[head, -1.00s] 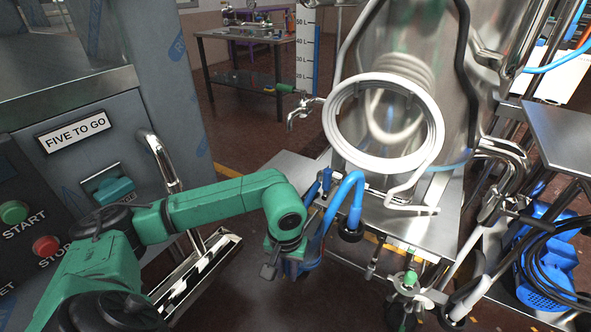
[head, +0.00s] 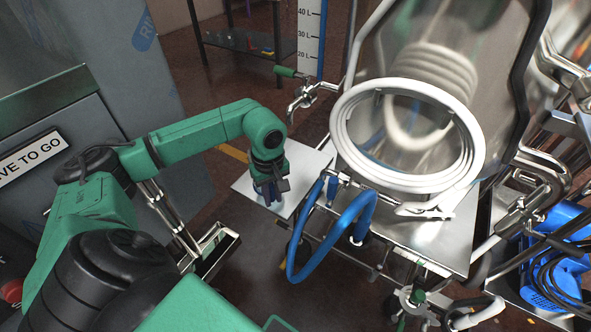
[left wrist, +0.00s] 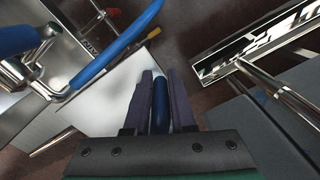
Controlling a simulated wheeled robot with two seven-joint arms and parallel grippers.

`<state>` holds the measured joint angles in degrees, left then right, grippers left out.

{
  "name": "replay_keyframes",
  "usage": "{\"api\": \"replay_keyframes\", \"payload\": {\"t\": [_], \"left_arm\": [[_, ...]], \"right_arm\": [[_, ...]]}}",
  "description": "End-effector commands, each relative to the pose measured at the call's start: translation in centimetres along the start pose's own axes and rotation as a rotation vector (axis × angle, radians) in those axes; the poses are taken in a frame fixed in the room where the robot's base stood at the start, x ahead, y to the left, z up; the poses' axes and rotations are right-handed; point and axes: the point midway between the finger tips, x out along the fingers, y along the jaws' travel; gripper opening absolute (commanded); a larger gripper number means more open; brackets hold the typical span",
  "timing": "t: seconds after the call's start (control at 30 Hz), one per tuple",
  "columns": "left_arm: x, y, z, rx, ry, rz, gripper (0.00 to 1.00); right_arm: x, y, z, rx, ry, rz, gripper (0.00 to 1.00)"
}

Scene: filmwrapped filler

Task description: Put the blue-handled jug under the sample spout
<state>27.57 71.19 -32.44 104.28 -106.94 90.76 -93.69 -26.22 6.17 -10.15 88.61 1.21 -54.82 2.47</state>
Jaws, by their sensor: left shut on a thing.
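My left gripper (head: 268,190) is over the small metal shelf (head: 302,163) beside the tank. In the left wrist view its two fingers (left wrist: 160,95) are shut on the blue handle of the jug (left wrist: 160,100). The jug's body is hidden in both views, so I cannot tell whether it touches the shelf. The sample spout (head: 296,105), a metal tap with a green lever, sticks out left from the tank above the shelf. The gripper is below and slightly left of it in the head view. My right gripper is out of view.
A blue hose (head: 330,245) loops down just right of the gripper. The steel tank (head: 440,45) with its round white-rimmed port (head: 408,135) stands on the right. A grey machine (head: 110,95) is at left, with a metal chute (head: 213,248) below my arm.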

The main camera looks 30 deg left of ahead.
Motion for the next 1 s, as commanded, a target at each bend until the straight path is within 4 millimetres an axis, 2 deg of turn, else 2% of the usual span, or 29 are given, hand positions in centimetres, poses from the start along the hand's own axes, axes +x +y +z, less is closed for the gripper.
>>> {"api": "replay_keyframes", "payload": {"t": [0.03, 0.1, 0.2, 0.4, 0.57, 0.8, 1.0], "left_arm": [[-0.2, 1.8, -0.7, -0.003, -0.004, 0.011, 0.0], [-0.1, 3.7, -1.8, -0.001, -0.004, 0.008, 0.0], [-0.1, 6.0, -3.0, 0.002, -0.003, 0.005, 0.0], [0.0, 9.1, -4.8, 0.002, -0.001, 0.004, 0.0], [0.1, 10.3, -5.6, 0.003, 0.0, -0.001, 0.0], [3.6, 10.4, -5.6, 0.003, -0.001, -0.002, 0.0], [3.5, 10.4, -5.7, 0.003, 0.001, -0.001, 0.0]], "right_arm": [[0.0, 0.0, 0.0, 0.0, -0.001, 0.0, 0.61], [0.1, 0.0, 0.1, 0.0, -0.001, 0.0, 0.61], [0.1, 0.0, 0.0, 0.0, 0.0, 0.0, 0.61], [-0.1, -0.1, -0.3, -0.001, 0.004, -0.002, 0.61], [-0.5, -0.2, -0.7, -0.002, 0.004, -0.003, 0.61], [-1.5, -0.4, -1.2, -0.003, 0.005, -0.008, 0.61], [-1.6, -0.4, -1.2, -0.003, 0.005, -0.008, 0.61]]}}
